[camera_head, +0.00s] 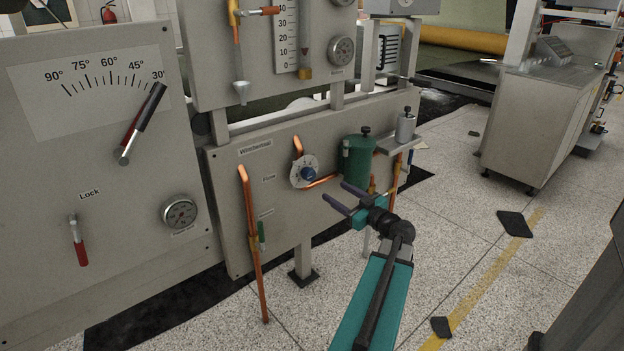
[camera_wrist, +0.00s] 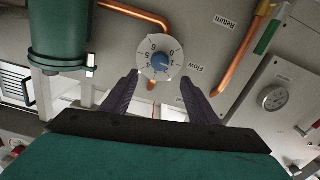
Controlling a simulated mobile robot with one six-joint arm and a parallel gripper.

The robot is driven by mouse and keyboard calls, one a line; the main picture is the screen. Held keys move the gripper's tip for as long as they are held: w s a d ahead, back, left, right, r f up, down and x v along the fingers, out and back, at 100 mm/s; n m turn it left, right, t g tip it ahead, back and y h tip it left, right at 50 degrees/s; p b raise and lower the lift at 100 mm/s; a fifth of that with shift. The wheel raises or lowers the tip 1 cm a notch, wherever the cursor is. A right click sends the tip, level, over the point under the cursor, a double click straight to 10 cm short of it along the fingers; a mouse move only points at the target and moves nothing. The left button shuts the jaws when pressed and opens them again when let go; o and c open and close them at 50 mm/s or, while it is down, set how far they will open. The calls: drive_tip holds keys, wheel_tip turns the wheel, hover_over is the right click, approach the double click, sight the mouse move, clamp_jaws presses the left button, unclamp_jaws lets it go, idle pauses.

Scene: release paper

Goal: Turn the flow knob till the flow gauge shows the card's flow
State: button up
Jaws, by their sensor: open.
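The flow knob (camera_head: 307,173) is a blue knob on a round white numbered dial, beside the label "Flow" on the lower grey panel. It also shows in the wrist view (camera_wrist: 161,61), between and beyond my fingertips. My gripper (camera_head: 334,191) is open and empty, its two dark fingers pointing at the knob from the right, apart from it. The upper panel carries a vertical scale (camera_head: 286,35) marked 0 to 40 beside a clear tube; it may be the flow gauge. Its top is cut off, and the reading is unclear. I cannot make out a card.
Copper pipes (camera_head: 250,215) run beside the dial. A green canister (camera_head: 359,160) stands close to its right. A round gauge (camera_head: 180,213) and red-handled levers are on the left panel. Open speckled floor (camera_head: 470,200) lies to the right.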

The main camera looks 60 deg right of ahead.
sight(312, 177)
drive_tip(key=x, duration=1.4)
drive_tip(key=shift+s, duration=0.1)
idle(0.3)
drive_tip(key=shift+f, duration=0.1)
drive_tip(key=c, duration=1)
